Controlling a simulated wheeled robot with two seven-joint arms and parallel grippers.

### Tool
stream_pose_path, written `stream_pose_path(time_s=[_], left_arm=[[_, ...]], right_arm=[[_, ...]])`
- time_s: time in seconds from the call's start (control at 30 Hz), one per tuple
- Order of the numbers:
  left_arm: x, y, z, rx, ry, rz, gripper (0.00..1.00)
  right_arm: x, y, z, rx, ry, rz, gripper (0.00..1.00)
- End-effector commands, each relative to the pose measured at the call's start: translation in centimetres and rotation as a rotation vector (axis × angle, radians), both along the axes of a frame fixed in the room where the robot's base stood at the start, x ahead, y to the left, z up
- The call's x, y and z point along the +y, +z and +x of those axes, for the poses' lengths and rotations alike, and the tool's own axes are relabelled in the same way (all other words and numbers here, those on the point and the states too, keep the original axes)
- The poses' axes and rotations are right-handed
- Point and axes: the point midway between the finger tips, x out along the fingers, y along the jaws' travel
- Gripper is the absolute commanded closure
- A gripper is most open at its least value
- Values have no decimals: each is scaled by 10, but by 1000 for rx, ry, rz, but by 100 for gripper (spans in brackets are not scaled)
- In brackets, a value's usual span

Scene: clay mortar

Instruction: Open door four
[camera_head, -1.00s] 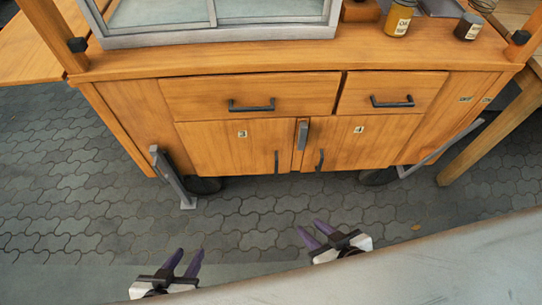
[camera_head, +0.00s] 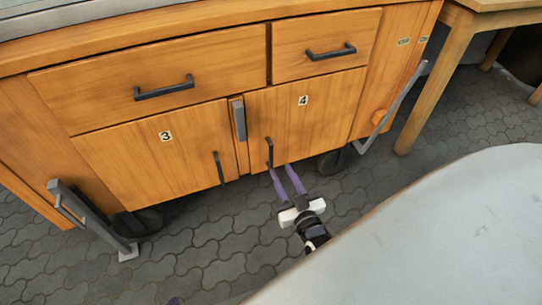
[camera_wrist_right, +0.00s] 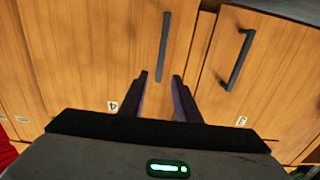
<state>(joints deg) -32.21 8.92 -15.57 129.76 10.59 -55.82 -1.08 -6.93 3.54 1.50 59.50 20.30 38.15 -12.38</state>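Door four (camera_head: 320,120), an orange wooden cabinet door labelled 4, is closed. Its dark vertical bar handle (camera_head: 269,152) is near its lower left corner. My right gripper (camera_head: 281,169), with purple fingers, is open and empty just below and in front of this handle. In the right wrist view, the picture is turned over; the handle (camera_wrist_right: 164,47) lines up with the gap between the open fingers (camera_wrist_right: 160,80). I cannot tell whether they touch it. Only a purple tip of my left gripper (camera_head: 174,301) shows at the bottom edge.
Door three (camera_head: 160,155) with its own handle (camera_head: 219,168) is closed on the left. A grey upright piece (camera_head: 239,120) sits between the doors. Two drawers with handles are above, both shut. A grey bracket (camera_head: 95,220) stands front left; a wooden table (camera_head: 440,70) is at right.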

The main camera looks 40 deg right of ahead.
Motion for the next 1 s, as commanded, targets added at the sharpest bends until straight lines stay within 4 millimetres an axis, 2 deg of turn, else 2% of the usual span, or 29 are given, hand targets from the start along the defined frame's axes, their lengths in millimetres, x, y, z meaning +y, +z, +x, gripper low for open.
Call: stream_pose_path(time_s=[0.2, 0.4, 0.6, 1.0], left_arm=[[-5, -5, 1, 12, -27, -1, 44], [-13, 3, 5, -23, -28, -48, 44], [-19, 11, 8, -52, -27, -87, 44], [-21, 16, 8, -59, -27, -101, 44]], right_arm=[[-8, 0, 31, -8, -3, -2, 70], [-17, -1, 68, -7, -2, -3, 70], [-22, 0, 91, -5, -1, -1, 70], [-24, 1, 98, -2, -1, -1, 72]])
